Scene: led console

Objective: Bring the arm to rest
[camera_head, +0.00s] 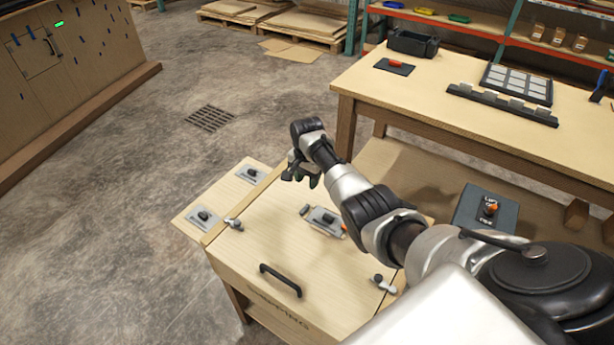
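My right arm comes in from the lower right and reaches over the low wooden console (262,250). My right gripper (301,180) hangs above the console's back edge, pointing down. Its fingers are dark and small, and I cannot tell whether they are open or shut. A grey switch plate (325,221) with a small orange part lies on the console top, partly behind my forearm. Two more grey plates with black knobs, the rear one (251,174) and the front one (203,217), sit on the left side panel. My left gripper is not in view.
A dark box with an orange knob (489,208) is right of my forearm. A workbench (440,97) stands behind. Open floor lies left.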

